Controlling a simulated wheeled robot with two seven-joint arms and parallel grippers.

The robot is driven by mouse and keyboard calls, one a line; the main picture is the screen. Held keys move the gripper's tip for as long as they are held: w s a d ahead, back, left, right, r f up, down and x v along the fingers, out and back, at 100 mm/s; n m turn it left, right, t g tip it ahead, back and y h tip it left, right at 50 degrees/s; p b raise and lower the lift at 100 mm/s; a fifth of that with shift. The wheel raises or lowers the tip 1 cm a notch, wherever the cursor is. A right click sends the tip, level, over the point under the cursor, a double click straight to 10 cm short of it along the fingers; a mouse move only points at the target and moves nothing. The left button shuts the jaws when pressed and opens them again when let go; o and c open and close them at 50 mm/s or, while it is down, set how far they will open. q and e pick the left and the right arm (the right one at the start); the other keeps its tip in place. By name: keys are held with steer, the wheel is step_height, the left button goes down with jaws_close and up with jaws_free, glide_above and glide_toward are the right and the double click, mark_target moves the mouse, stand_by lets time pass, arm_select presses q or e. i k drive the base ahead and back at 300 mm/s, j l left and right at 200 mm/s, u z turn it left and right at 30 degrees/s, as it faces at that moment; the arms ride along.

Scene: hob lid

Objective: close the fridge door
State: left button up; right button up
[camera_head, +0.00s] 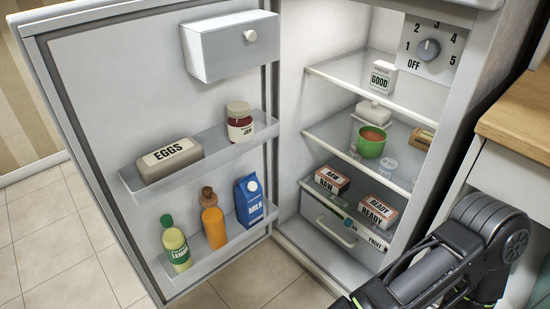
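The fridge door (105,75) stands wide open on the left, its inner side facing me. Its shelves hold an egg box (170,160), a jam jar (240,125), a lemon bottle (176,246), an orange bottle (214,222) and a milk carton (249,199). The fridge body (335,60) stands to the right of the door, its inside exposed. My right arm comes in at the lower right, in front of the fridge's lower right side. Its gripper is not clearly visible. My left gripper is out of view.
Inside the fridge are a green mug (371,146), several labelled boxes and a drawer (340,225) at the bottom. A wooden-topped counter (520,115) stands close on the right. Tiled floor (55,250) is clear at the left, beyond the door.

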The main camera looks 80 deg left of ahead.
mark_target(119, 82)
steer(key=k+z, duration=0.3)
steer(key=k+j+z, duration=0.15)
steer(key=k+z, duration=0.25)
steer(key=k, duration=0.45)
steer(key=k+l+z, duration=0.1)
steer(key=k+z, duration=0.25)
steer(key=k, duration=0.45)
steer(key=k+z, duration=0.3)
steer(key=k, duration=0.2)
steer(key=k+z, duration=0.3)
steer(key=k, duration=0.2)
steer(key=k+l+z, duration=0.3)
steer(key=k, duration=0.2)
steer(key=k+u, duration=0.15)
steer(key=u, duration=2.4)
